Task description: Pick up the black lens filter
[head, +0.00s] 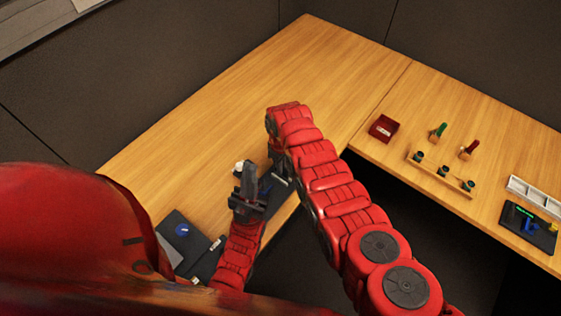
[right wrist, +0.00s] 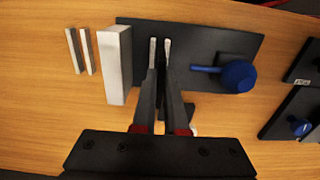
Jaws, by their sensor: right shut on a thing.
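My right gripper (right wrist: 160,48) shows in the right wrist view. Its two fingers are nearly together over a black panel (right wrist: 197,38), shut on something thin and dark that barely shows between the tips. I cannot tell by sight whether this is the black lens filter, and I make out no clear lens filter elsewhere. In the head view my right arm bends down over the table and hides its own gripper. My left gripper (head: 249,170) points up over the front edge of the table, and its finger gap is unclear.
A blue ball-shaped part (right wrist: 238,77) is on the black panel. A white block (right wrist: 115,65) and two pale bars stand left of it. Right, a red box (head: 384,128), a wooden rack (head: 425,171) and a white tray (head: 535,194) sit on the wooden table. The back table is clear.

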